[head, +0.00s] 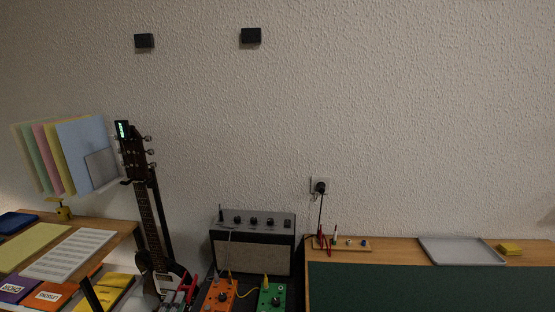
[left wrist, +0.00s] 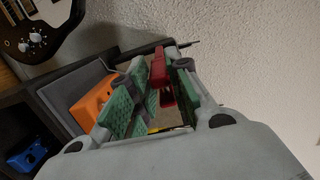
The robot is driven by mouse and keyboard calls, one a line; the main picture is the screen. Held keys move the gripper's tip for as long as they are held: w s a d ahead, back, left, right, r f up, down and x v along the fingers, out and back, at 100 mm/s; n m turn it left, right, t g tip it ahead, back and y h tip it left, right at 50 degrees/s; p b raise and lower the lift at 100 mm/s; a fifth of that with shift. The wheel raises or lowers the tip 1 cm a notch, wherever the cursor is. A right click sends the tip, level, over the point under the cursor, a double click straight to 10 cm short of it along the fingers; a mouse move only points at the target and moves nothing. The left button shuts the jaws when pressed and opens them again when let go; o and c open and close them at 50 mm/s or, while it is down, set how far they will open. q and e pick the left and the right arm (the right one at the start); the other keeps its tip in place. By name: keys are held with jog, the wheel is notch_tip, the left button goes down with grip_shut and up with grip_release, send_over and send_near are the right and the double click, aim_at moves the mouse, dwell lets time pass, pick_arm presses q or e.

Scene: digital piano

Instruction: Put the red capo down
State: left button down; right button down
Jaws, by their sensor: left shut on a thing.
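The red capo (head: 192,290) is at the bottom of the head view, just left of the orange pedal. In the left wrist view the red capo (left wrist: 158,72) sits between the green-padded fingers. My left gripper (head: 176,294) comes in at the bottom edge of the head view. The left wrist view shows my left gripper (left wrist: 150,95) shut on the capo, with the fingers covering part of it. Whether the capo touches anything below it cannot be told. My right gripper is in neither view.
An orange pedal (head: 219,295) and a green pedal (head: 271,297) stand before an amplifier (head: 252,243). A guitar (head: 150,215) leans on its stand close behind my left gripper. A desk with a grey tray (head: 460,250) is at the right. A blue pedal (left wrist: 28,156) shows lower left.

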pick_arm(q)
jog(key=s+d+f+m+h, duration=0.1)
jog(key=s+d+f+h, duration=0.1)
jog(key=s+d+f, duration=0.1)
jog(key=shift+s+d+m, duration=0.3)
jog(key=shift+s+d, duration=0.15)
jog(key=shift+d, duration=0.55)
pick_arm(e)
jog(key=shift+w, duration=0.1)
pick_arm(q)
jog(key=shift+d, duration=0.15)
jog(key=shift+d, duration=0.2)
